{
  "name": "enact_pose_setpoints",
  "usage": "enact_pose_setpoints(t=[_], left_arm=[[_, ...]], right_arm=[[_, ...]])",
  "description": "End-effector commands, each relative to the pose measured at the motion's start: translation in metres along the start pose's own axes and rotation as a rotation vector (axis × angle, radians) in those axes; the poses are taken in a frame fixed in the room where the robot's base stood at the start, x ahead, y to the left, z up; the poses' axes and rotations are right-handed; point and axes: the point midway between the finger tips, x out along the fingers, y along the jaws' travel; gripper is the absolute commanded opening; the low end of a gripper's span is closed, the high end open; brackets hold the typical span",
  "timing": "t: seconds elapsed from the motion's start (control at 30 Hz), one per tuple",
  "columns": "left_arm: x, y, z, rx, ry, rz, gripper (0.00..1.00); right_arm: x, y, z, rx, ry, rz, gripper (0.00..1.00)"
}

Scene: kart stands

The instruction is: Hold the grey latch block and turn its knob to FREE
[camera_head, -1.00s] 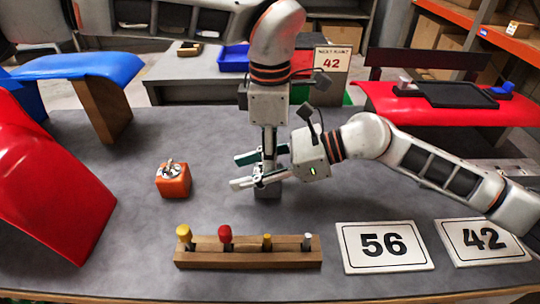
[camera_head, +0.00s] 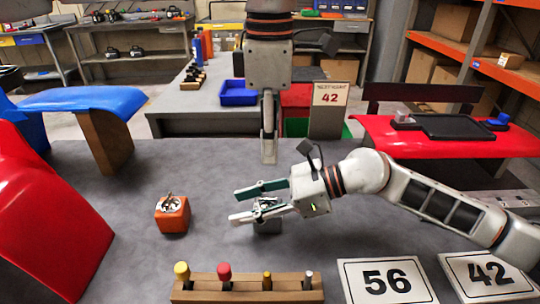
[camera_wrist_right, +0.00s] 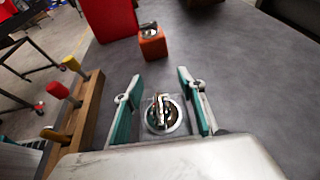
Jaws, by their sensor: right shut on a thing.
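The grey latch block (camera_head: 267,226) stands on the grey table, partly hidden by my right gripper (camera_head: 240,204). The right gripper's fingers are shut on the block from its sides. In the right wrist view the round metal knob (camera_wrist_right: 162,114) sits on the block's top between the fingers, its raised bar running roughly up and down the picture. I cannot read any FREE mark. My left gripper (camera_head: 268,158) points down above and behind the block, clear of the knob. Its fingers show edge-on, so their opening is hidden.
An orange block with a metal knob (camera_head: 172,216) stands to the left. A red panel (camera_head: 45,215) is at the left. The table between is clear.

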Motion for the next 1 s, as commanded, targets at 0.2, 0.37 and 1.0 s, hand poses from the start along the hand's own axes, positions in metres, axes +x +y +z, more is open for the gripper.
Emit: enact_pose_setpoints(t=[0.2, 0.37, 1.0], left_arm=[[-0.002, 0.000, 0.000, 0.000, 0.000, -0.001, 0.24], [-0.002, 0.000, 0.000, 0.000, 0.000, -0.001, 0.24], [-0.002, 0.000, 0.000, 0.000, 0.000, -0.001, 0.24]], right_arm=[[0.000, 0.000, 0.000, 0.000, -0.001, 0.000, 0.14], [0.000, 0.000, 0.000, 0.000, 0.000, -0.001, 0.14], [-0.018, -0.001, -0.001, 0.001, 0.001, -0.002, 0.59]])
